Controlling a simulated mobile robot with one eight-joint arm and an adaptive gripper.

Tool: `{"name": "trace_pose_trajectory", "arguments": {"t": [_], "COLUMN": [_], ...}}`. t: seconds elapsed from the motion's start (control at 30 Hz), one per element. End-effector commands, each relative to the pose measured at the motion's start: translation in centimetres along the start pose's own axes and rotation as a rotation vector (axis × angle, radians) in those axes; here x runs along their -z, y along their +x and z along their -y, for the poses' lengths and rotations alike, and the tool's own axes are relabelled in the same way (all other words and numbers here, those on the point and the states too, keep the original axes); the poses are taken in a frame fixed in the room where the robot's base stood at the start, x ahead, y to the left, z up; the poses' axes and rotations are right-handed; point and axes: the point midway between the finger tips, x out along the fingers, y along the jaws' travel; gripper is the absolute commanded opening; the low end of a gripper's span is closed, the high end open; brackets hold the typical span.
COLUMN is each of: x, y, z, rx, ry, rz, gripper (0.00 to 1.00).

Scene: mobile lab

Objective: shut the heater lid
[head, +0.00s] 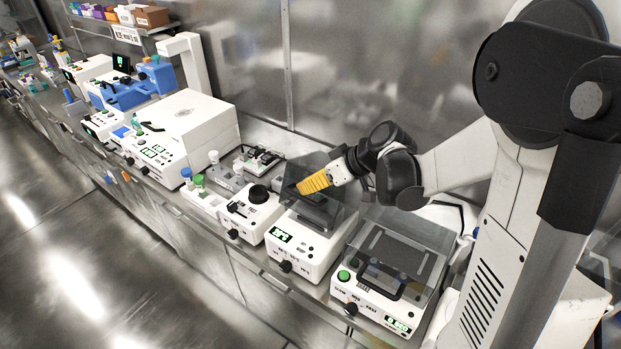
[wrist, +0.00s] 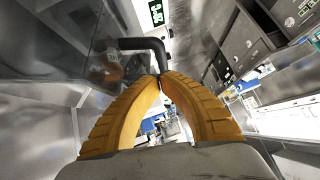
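The heater (head: 300,245) is a white box with a green display and a black knob on its front, on the bench in the head view. Its clear, smoky lid (head: 312,162) stands raised and tilted above the dark top. My gripper (head: 300,188) has yellow fingers and is at the lid, over the heater. In the wrist view, the fingertips (wrist: 162,79) meet, and the dark lid handle (wrist: 145,43) runs down to them. The tips look to be at the handle's near end; whether they touch it is unclear. The heater's display (wrist: 156,13) shows at the top.
Right of the heater stands another white device (head: 385,275) with a clear cover and a green button. To the left are a small white device (head: 250,212) with a black round top, bottles with coloured caps (head: 198,181) and a large white machine (head: 185,130). A metal wall rises behind.

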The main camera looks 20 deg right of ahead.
Motion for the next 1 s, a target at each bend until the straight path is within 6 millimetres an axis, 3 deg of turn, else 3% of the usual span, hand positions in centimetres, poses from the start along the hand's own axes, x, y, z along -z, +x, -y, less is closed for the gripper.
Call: {"name": "trace_pose_trajectory", "arguments": {"t": [0.47,0.8,1.0], "x": [-0.6,-5.8,-6.7], "y": [0.6,5.8,6.7], "z": [0.4,3.9,4.3], "rx": [-0.014,-0.219,-0.225], "ry": [-0.015,-0.225,-0.226], "rz": [0.0,0.0,0.0], "gripper": [0.0,0.0,0.0]}}
